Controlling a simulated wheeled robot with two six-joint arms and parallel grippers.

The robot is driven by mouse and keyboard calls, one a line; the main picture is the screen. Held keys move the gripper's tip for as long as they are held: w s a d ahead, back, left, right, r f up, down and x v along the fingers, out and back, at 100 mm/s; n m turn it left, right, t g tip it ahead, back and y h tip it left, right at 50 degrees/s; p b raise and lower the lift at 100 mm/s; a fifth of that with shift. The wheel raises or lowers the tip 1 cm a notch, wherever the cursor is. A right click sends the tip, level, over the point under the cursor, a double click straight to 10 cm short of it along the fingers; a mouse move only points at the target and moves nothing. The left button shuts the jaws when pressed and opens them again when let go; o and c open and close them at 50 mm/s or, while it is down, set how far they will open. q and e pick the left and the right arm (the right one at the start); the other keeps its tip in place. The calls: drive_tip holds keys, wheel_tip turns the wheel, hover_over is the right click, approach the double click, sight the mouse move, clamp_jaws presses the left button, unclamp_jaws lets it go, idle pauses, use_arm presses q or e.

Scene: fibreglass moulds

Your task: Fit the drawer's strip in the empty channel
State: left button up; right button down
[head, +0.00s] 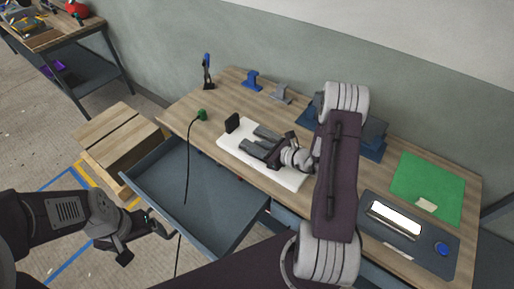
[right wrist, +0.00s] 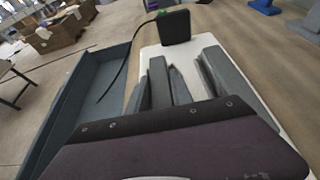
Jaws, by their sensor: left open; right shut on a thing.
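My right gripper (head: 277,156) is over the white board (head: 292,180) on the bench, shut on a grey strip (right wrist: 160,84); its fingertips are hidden. Other long grey pieces (right wrist: 226,75) lie on the board beside the strip, with narrow gaps between them. I cannot tell whether the strip sits in a channel or above it. The blue-grey drawer (head: 228,218) is pulled out at the bench front, and I see no strip inside it. My left gripper (head: 141,241) is open and empty, left of the drawer's front.
A black block (head: 232,122) stands at the board's far left corner. Blue and grey stands (head: 251,80) are at the back. A green mat (head: 428,185) and dark tray (head: 375,213) lie right.

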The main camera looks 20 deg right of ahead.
drive_tip(key=shift+s+f+b, duration=0.1)
drive_tip(key=shift+f+b, duration=0.05)
drive_tip(key=shift+b, duration=0.15)
drive_tip(key=c, duration=1.1)
unclamp_jaws()
drive_tip(key=shift+s+a, duration=0.1)
